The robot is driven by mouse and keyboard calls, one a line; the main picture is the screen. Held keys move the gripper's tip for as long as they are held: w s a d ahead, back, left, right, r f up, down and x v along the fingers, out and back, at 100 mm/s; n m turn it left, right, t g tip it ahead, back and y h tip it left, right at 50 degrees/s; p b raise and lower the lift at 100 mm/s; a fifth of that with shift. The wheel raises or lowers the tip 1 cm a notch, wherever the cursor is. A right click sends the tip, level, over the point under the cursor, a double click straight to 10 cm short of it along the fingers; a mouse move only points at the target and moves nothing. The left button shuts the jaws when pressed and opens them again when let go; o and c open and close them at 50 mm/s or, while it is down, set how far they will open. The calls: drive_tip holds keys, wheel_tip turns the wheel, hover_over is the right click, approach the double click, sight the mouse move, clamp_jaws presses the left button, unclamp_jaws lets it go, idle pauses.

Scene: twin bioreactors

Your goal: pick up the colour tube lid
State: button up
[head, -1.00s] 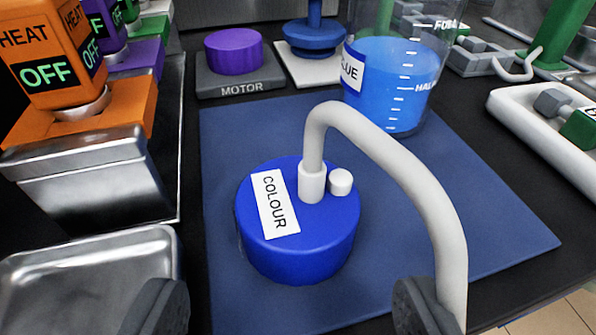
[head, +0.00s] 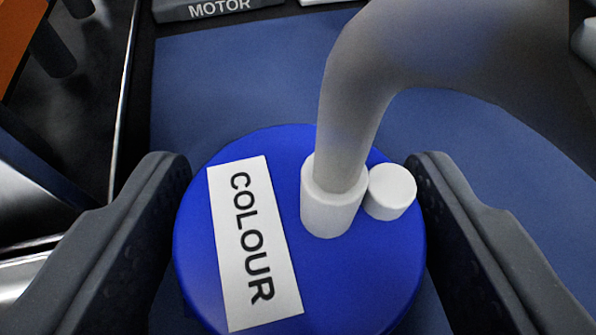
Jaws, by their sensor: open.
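The colour tube lid is a round blue lid (head: 330,285) with a white label (head: 254,243) reading COLOUR. A pale tube (head: 350,110) rises from a white collar on its top and bends to the right. A small white knob (head: 390,191) stands beside the collar. My gripper (head: 300,195) is open, with one dark finger at the left side of the lid and one at the right. The fingers are close to the lid's sides; I cannot tell whether they touch it. The lid's near edge is cut off by the frame.
The lid is over a blue mat (head: 225,85) on a dark bench. A grey MOTOR block (head: 215,8) stands at the back. Metal edges and part of an orange unit (head: 18,35) are at the left. The tube arches over the mat's right side.

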drive_tip(key=c, duration=0.7)
drive_tip(key=shift+r, duration=0.15)
